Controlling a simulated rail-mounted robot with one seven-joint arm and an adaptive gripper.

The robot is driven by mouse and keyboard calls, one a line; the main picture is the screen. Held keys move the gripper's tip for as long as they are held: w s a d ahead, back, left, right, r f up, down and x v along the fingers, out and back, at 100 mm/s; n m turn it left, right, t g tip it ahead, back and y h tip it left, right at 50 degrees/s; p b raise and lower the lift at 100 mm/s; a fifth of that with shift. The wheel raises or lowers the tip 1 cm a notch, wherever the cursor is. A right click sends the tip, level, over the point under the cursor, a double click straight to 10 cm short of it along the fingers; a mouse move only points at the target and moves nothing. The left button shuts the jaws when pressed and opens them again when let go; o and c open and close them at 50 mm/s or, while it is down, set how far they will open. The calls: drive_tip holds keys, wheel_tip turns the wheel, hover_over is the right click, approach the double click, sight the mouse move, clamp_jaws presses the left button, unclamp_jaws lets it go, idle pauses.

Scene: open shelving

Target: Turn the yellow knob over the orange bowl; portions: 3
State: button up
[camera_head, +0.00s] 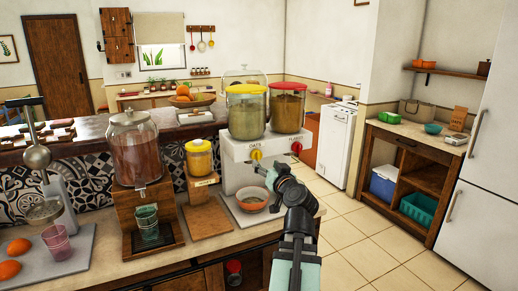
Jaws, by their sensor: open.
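The yellow knob (256,155) is on the front of a white two-jar dispenser (234,174), under the jar with the yellow lid (246,112). My gripper (266,171) is open, just in front of and slightly below the yellow knob. I cannot tell whether its fingers touch the knob. My arm reaches up from the lower right of the bowl.
A red knob (296,147) sits to the right, under the red-lidded jar (287,108). Left of the dispenser are a small yellow jar (199,160) on a wooden stand and a large glass dispenser (135,150) with a green glass (148,224). Floor is free at the right.

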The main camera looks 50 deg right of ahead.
sight(259, 157)
drive_tip(key=p+x, duration=0.2)
drive_tip(key=shift+r+p, duration=0.2)
drive_tip(key=shift+p, duration=0.2)
drive_tip(key=shift+x, duration=2.75)
drive_tip(key=shift+f, duration=0.15)
drive_tip(key=c, duration=1.2)
